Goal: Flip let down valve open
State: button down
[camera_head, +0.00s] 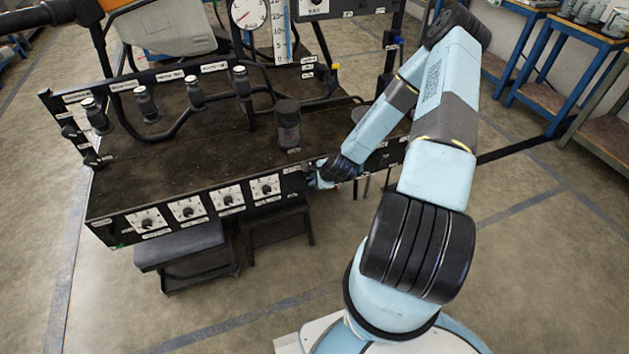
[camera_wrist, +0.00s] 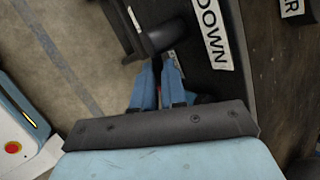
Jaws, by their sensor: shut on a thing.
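The let down valve is a dark rounded handle (camera_wrist: 166,38) on the side of the black bench, beside a white label (camera_wrist: 211,36) on which "DOWN" can be read. My gripper (camera_wrist: 157,66) has its two blue fingers close together at the edge of this handle. The fingers are shut on a part of the valve; the exact contact is hard to see.
The black bench (camera_head: 150,180) carries several valves along its back and a dark canister (camera_head: 287,125) near the gripper. Several white dials (camera_head: 188,208) line its front. Dark step stools (camera_head: 185,246) stand below. The floor to the left and front is free.

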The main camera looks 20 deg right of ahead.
jog(key=shift+s+a+r+n+h, duration=0.15)
jog(key=shift+r+n+h, duration=0.25)
jog(key=shift+h, duration=0.7)
jog(key=shift+a+r+n+h, duration=0.1)
jog(key=shift+r+n+h, duration=0.25)
jog(key=shift+h, duration=0.75)
jog(key=c, duration=1.2)
grip_release()
